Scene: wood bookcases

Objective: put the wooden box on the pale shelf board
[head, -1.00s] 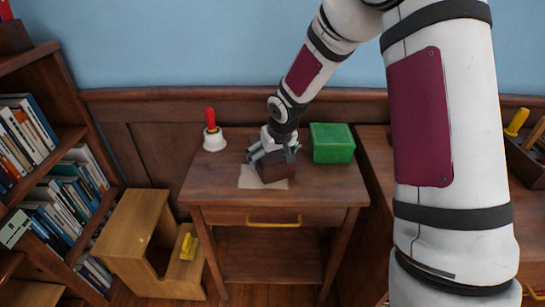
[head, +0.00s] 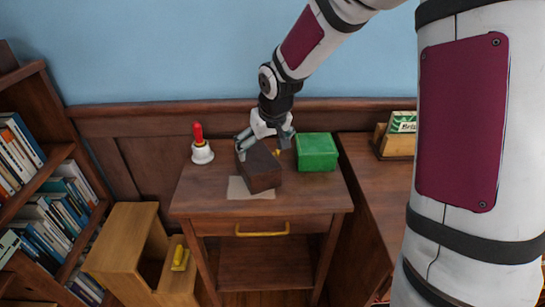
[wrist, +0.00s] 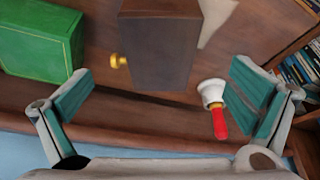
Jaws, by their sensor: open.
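The wooden box (head: 259,171) is dark brown and stands on the small table. In the head view it overlaps the back and right of a flat pale piece (head: 237,189), which looks like the pale board; how much rests on it is hidden. In the wrist view the box (wrist: 155,50) shows a brass knob, and a corner of the pale piece (wrist: 214,20) shows at its right. My gripper (head: 265,142) is open at the wall side of the box. In the wrist view its fingers (wrist: 160,85) are spread wide, clear of the box.
A green box (head: 317,152) stands right of the wooden box. A white bell with a red handle (head: 201,151) stands at the left. The table (head: 200,204) has a yellow drawer handle. A bookcase (head: 60,163) and wooden step stool (head: 118,245) are at left.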

